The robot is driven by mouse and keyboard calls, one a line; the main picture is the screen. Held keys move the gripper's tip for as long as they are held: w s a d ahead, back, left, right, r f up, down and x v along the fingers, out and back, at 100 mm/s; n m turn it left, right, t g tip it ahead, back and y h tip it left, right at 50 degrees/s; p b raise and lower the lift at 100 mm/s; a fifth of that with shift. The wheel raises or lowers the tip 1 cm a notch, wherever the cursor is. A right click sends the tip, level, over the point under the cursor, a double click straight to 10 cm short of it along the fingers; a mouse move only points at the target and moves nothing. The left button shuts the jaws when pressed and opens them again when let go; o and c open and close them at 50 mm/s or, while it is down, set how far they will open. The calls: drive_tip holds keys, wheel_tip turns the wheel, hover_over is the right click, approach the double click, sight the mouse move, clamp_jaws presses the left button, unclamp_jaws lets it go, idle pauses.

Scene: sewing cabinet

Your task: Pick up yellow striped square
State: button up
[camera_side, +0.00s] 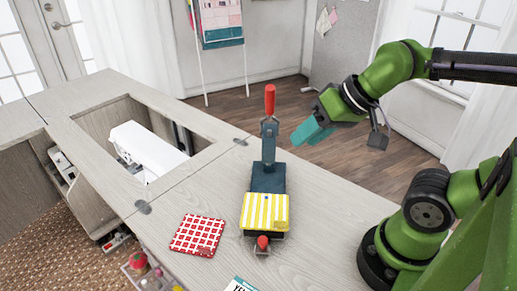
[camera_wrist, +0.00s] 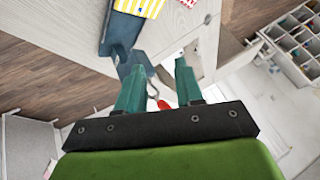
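The yellow striped square (camera_side: 265,208) lies on a dark blue fixture (camera_side: 268,178) on the cabinet top. The fixture's arm stands upright at its back, topped by a red handle (camera_side: 270,100). My gripper (camera_side: 306,132) is in the air to the right of this handle, well above and apart from the square. In the wrist view my gripper (camera_wrist: 158,80) is open, with nothing between its teal fingers. The striped square (camera_wrist: 140,6) shows there at the top edge, partly cut off. The red handle (camera_wrist: 163,104) shows low between the fingers.
A red checkered square (camera_side: 197,235) lies left of the fixture on the wooden cabinet top (camera_side: 330,215). A white sewing machine (camera_side: 147,150) sits in the cabinet opening. A booklet (camera_side: 240,285) is at the front edge. Bare tabletop lies right of the fixture.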

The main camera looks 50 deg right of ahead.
drive_tip(key=a+f+n+g+h, duration=0.1)
drive_tip(key=a+f+n+g, duration=0.1)
drive_tip(key=a+n+g, duration=0.45)
drive_tip(key=n+h, duration=0.1)
drive_tip(key=n, duration=0.3)
hover_over(285, 221)
drive_tip(key=shift+g, duration=0.25)
drive_tip(key=f, duration=1)
drive_tip(key=shift+s+a+f, duration=0.25)
drive_tip(key=shift+a+f, duration=0.1)
drive_tip(key=shift+w+d+f, duration=0.15)
drive_tip(key=shift+f, duration=1.2)
drive_tip(key=shift+w+d+f, duration=0.1)
drive_tip(key=shift+d+f, duration=0.05)
drive_tip(key=shift+f, duration=1.2)
clamp_jaws()
